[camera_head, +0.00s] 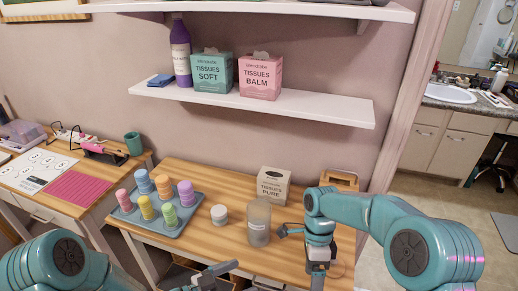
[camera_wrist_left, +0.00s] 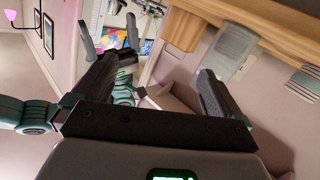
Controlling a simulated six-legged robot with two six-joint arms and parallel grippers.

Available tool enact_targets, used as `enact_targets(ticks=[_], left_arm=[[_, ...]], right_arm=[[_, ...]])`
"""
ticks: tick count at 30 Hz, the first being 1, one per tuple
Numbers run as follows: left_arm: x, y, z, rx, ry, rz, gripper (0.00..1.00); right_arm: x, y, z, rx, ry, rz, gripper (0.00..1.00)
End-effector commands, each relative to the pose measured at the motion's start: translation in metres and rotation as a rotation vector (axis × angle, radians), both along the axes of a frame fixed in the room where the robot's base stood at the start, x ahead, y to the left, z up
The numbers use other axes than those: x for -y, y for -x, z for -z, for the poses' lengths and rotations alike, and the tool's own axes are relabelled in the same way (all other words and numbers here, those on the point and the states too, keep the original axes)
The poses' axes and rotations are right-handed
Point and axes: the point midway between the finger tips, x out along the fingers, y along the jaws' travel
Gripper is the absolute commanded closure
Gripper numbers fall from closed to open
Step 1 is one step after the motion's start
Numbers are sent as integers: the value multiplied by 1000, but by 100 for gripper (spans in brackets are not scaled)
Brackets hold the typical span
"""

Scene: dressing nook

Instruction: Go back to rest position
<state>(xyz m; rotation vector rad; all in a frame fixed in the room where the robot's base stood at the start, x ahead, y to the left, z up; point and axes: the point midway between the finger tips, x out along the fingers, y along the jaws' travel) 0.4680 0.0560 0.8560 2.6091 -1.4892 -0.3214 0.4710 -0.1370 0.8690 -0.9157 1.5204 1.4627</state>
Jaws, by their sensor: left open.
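My left gripper (camera_head: 207,276) is at the bottom of the head view, in front of the table's near edge and only partly in the picture. In the left wrist view its two dark fingers (camera_wrist_left: 160,85) stand wide apart with nothing between them. My right arm comes in from the right, with its teal elbow and wrist over the right end of the table. My right gripper (camera_head: 300,236) is beside the frosted jar (camera_head: 259,222); its fingers are partly hidden, and I cannot tell whether it touches the jar.
The wooden table (camera_head: 225,250) holds a blue-grey tray (camera_head: 168,228) of several coloured bottles, a white-lidded jar (camera_head: 219,214) and a white tissue box (camera_head: 272,184). A white shelf (camera_head: 320,108) above holds two tissue boxes and a purple bottle (camera_head: 181,50). A desk (camera_head: 95,165) stands left.

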Motion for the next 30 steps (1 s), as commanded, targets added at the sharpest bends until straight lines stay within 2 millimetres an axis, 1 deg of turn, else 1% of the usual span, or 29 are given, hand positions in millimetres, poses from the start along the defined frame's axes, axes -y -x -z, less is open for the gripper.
enact_targets(ticks=[1, 2, 3, 5, 6, 8, 9, 11, 12, 14, 15, 17, 18, 21, 24, 30], left_arm=[[2, 3, 13, -78, -26, -46, 0], [2, 4, 23, -136, -49, -83, 0], [0, 8, 39, -222, -83, -135, 0], [-6, 19, 64, -371, -144, -218, 0], [-11, 31, 82, -476, -189, -271, 0], [-22, 52, 105, -635, -253, -348, 0], [-29, 69, 119, -741, -295, -395, 0], [-40, 96, 136, -899, -351, -461, 0], [-47, 115, 145, -1000, -383, -502, 0], [-56, 139, 153, -1129, -419, -552, 0], [-59, 152, 156, -1200, -437, -576, 0], [-63, 167, 159, -1280, -456, -601, 0], [-64, 173, 160, -1314, -464, -609, 0], [-64, 179, 160, -1349, -478, -602, 0], [-64, 180, 160, -1349, -480, -598, 0], [-64, 179, 160, -1347, -479, -598, 0]], right_arm=[[9, 25, 34, -46, -56, -30, 13], [11, 40, 55, -59, -103, -60, 13], [13, 63, 80, -67, -174, -105, 13], [11, 101, 113, -54, -293, -190, 13], [7, 126, 131, -26, -370, -256, 13], [0, 160, 150, 41, -474, -364, 13], [-6, 180, 158, 94, -530, -445, 13], [-14, 203, 165, 192, -593, -588, 13], [-18, 213, 168, 263, -617, -695, 13], [-22, 220, 169, 365, -628, -854, 13], [-23, 219, 169, 429, -620, -955, 13], [-22, 210, 171, 515, -591, -1089, 13], [-20, 200, 172, 565, -564, -1166, 13], [-17, 183, 173, 637, -517, -1307, 13], [-17, 181, 173, 649, -515, -1371, 13], [-17, 181, 173, 649, -518, -1382, 13]])
